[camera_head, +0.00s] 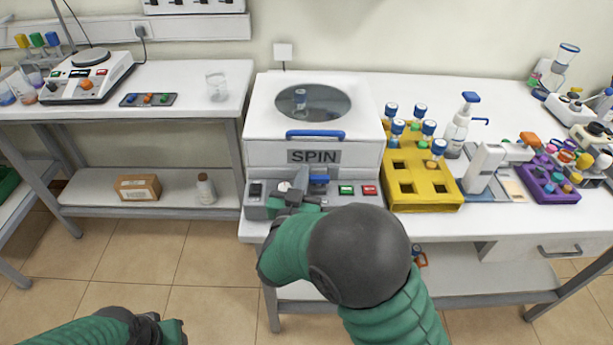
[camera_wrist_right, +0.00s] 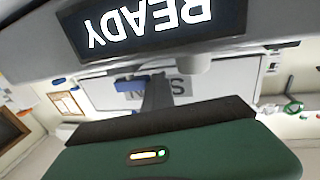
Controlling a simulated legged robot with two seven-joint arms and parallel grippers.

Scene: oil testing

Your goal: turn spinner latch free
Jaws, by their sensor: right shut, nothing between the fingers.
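The spinner (camera_head: 312,120) is a white box on the bench, with a round window in its lid and a blue handle (camera_head: 315,134) above the SPIN label. A small blue latch piece (camera_head: 319,180) shows on its grey front panel. My right gripper (camera_head: 299,181) is shut and empty at the panel, just left of the blue piece; contact cannot be told. In the wrist view the shut fingers (camera_wrist_right: 156,92) point at the spinner front, beside a blue part (camera_wrist_right: 131,85). A READY display (camera_wrist_right: 150,22) appears upside down. My left gripper (camera_head: 172,332) is low at the bottom edge, its fingers unclear.
A yellow rack (camera_head: 428,194) with several blue-capped vials stands right of the spinner. Beyond it are a spray bottle (camera_head: 459,125) and a purple rack (camera_head: 548,186). A hotplate (camera_head: 88,78) and a beaker (camera_head: 217,88) stand on the left bench.

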